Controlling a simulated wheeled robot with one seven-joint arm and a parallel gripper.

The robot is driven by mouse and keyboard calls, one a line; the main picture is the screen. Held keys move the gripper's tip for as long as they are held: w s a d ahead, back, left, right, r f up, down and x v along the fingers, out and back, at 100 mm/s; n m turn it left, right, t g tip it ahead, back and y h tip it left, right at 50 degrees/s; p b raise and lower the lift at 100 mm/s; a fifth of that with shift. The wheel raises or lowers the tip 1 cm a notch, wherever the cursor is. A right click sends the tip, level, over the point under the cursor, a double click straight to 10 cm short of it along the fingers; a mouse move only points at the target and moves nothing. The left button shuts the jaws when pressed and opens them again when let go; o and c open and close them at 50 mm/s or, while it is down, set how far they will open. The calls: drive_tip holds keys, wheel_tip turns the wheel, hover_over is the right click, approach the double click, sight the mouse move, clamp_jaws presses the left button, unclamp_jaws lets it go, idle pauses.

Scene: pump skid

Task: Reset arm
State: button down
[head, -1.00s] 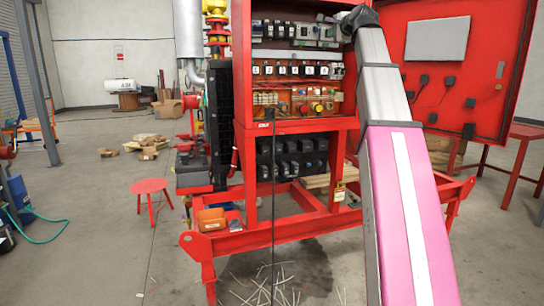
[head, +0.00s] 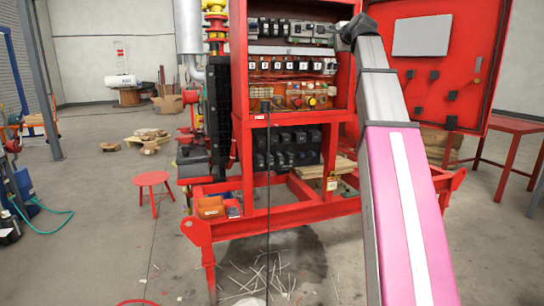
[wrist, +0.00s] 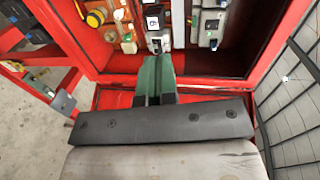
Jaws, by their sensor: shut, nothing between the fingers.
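My arm reaches up from the lower right of the head view to the open red control cabinet (head: 243,90). Its dark wrist end is at the cabinet's upper right edge, and the fingertips cannot be made out there. In the wrist view my gripper (wrist: 155,75) shows its green fingers close together, shut and empty. They point at the lower part of the cabinet, close in front of a small black-and-white switch module (wrist: 154,22). Whether they touch anything cannot be told.
The open cabinet door (head: 440,60) stands to the right of my arm. A red skid frame (head: 300,210) runs below the cabinet. A red stool (head: 152,180) is at left and a red table (head: 510,150) at right. Pale scraps (head: 270,280) litter the floor.

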wheel_tip(320, 180, down, 50)
drive_tip(key=s+a+n+g+h, duration=0.2)
drive_tip(key=s+a+n+g, duration=0.1)
drive_tip(key=n+g, duration=0.4)
drive_tip(key=s+f+n+g+h, duration=0.1)
drive_tip(key=s+f+n+g, duration=0.2)
drive_tip(key=s+f, duration=0.9)
drive_tip(key=s+a+f+n+g+h, duration=0.1)
drive_tip(key=s+f+g, duration=0.4)
drive_tip(key=s+f, duration=0.7)
wheel_tip(320, 180, down, 8)
drive_tip(key=n+h, duration=0.1)
drive_tip(key=n, duration=0.1)
drive_tip(key=shift+s+f+n, duration=0.15)
drive_tip(key=shift+s+n, duration=0.2)
drive_tip(key=shift+n, duration=0.05)
